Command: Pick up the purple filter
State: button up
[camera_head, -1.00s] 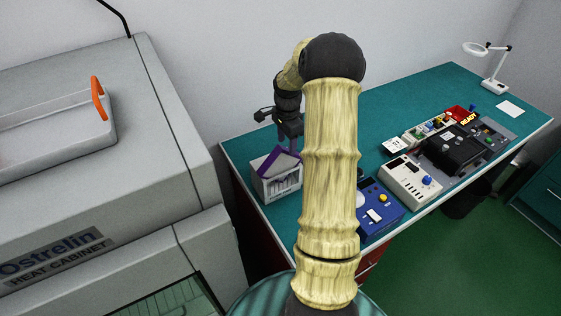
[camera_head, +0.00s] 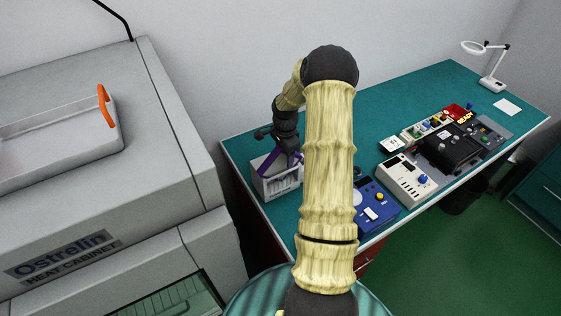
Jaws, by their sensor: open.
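The purple filter (camera_head: 268,161) is a thin purple-edged piece standing tilted in a light grey container (camera_head: 276,187) at the left end of the green bench. My gripper (camera_head: 281,150) is open and has come down at the filter's upper edge, over the container. The fingertips are small and partly hidden, so I cannot tell whether they touch the filter or straddle it. My own arm covers the bench just right of the container.
A grey heat cabinet (camera_head: 190,120) with a tray (camera_head: 112,140) on top stands at the left. A blue box (camera_head: 375,205), a white instrument (camera_head: 405,180) and a black device (camera_head: 450,150) sit on the bench (camera_head: 400,105). A magnifier lamp (camera_head: 492,82) stands at the back right.

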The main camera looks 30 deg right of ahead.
jog(key=shift+c, duration=0.2)
dwell(0.3)
jog(key=shift+w, duration=0.1)
grip_shut()
jog(key=shift+r, duration=0.15)
notch_tip(320, 180, up, 10)
jog(key=b, duration=0.3)
jog(key=shift+b, duration=0.3)
jog(key=shift+f, duration=0.2)
